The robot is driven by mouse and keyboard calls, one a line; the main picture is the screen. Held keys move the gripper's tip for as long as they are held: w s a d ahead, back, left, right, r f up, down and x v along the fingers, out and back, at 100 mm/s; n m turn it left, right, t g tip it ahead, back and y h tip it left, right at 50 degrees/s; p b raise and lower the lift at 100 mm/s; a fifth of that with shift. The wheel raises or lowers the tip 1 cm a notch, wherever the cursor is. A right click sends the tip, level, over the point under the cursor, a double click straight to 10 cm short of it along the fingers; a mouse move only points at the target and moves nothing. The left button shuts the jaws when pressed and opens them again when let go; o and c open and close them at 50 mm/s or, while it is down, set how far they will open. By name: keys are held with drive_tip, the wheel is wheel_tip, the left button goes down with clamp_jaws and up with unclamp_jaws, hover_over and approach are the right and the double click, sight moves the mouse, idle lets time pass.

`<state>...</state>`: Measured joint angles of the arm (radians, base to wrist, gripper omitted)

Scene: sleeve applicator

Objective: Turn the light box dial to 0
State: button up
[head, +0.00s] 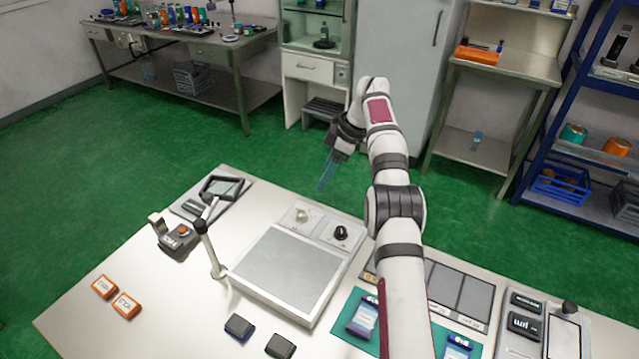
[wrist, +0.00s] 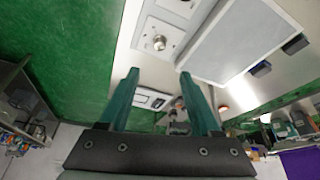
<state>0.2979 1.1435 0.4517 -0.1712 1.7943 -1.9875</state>
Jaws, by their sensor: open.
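The light box (head: 285,268) is a flat pale panel in a white housing on the table. At its far edge are a silver knob (head: 302,215) and a black knob (head: 341,233); their markings are too small to read. The silver knob also shows in the wrist view (wrist: 159,42), ahead of and between my fingers. My gripper (head: 325,178) is open and empty, in the air beyond the far side of the light box, touching neither knob. It also shows in the wrist view (wrist: 158,80), its two teal fingers apart.
A jointed stand (head: 209,250) rises at the light box's left side, near a grey device with an orange button (head: 177,238). A framed screen (head: 222,187) lies at the far left corner. My arm crosses the right side.

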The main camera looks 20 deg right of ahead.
drive_tip(key=m+t+h, duration=0.2)
drive_tip(key=m+h, duration=0.5)
drive_tip(key=m, duration=1.3)
hover_over(302, 213)
drive_tip(key=s+a, duration=0.4)
drive_tip(key=s, duration=0.1)
drive_tip(key=shift+m, duration=0.3)
drive_tip(key=x, duration=1.5)
drive_tip(key=shift+s+a+f, duration=0.15)
drive_tip(key=shift+s+f, duration=0.15)
drive_tip(key=shift+f, duration=0.1)
drive_tip(key=shift+g, duration=0.3)
clamp_jaws()
